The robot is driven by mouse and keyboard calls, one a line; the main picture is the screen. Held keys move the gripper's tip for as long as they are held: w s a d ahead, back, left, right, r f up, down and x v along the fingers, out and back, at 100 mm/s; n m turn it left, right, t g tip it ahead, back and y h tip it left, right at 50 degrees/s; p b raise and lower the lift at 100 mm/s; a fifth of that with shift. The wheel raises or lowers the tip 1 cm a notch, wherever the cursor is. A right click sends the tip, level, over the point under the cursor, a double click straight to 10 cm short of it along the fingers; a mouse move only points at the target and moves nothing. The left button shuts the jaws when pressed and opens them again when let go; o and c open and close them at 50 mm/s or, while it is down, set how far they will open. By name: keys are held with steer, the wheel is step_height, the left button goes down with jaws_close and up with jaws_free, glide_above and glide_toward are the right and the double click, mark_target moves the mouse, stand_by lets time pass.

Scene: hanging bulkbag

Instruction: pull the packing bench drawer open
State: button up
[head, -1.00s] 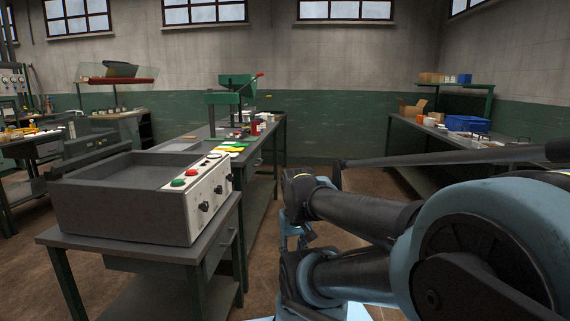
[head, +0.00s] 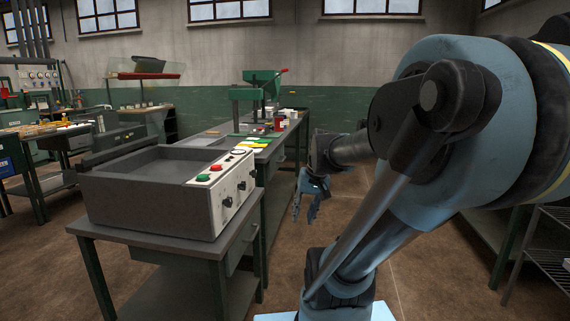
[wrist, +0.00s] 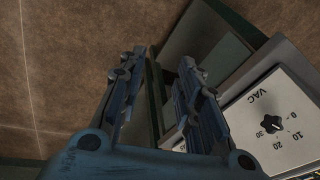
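A dark grey bench (head: 82,231) with green legs stands at the left in the head view. A drawer front (head: 240,252) shows below its top on the right side and looks shut. My gripper (head: 303,218) hangs to the right of this bench with its fingers pointing down. It is apart from the drawer. In the wrist view my gripper (wrist: 155,95) has its two fingers spread, with nothing between them. The bench edge and a green leg pass behind the fingers there. I cannot make out a drawer handle in the wrist view.
A grey machine (head: 150,205) with knobs and buttons sits on the bench; its VAC dial panel (wrist: 275,125) is close in the wrist view. A longer bench (head: 285,140) with a green press (head: 262,88) stands behind. Brown floor lies open right of the near bench.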

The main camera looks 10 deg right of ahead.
steer(key=w+r+m+t+y, duration=0.1)
steer(key=w+r+m+y, duration=0.3)
steer(key=w, duration=1.5)
steer(key=w+r+n+t+y, duration=0.15)
steer(key=w+r, duration=0.35)
steer(key=w, duration=1.3)
steer(key=w+d+f+m+t+y, duration=0.15)
steer(key=w+d, duration=0.25)
steer(key=w, duration=0.5)
steer(key=w+d+f+m+t+y, duration=0.15)
steer(key=w+d, duration=0.25)
steer(key=w, duration=0.5)
steer(key=w+d+f+m+t+y, duration=0.1)
steer(key=w+d+f+t, duration=0.1)
steer(key=w+d+f, duration=0.9)
steer(key=r+x, duration=0.2)
steer(key=x, duration=1.7)
steer(key=shift+a+r, duration=0.25)
steer(key=shift+a, duration=0.25)
steer(key=shift+c, duration=0.2)
jaws_close()
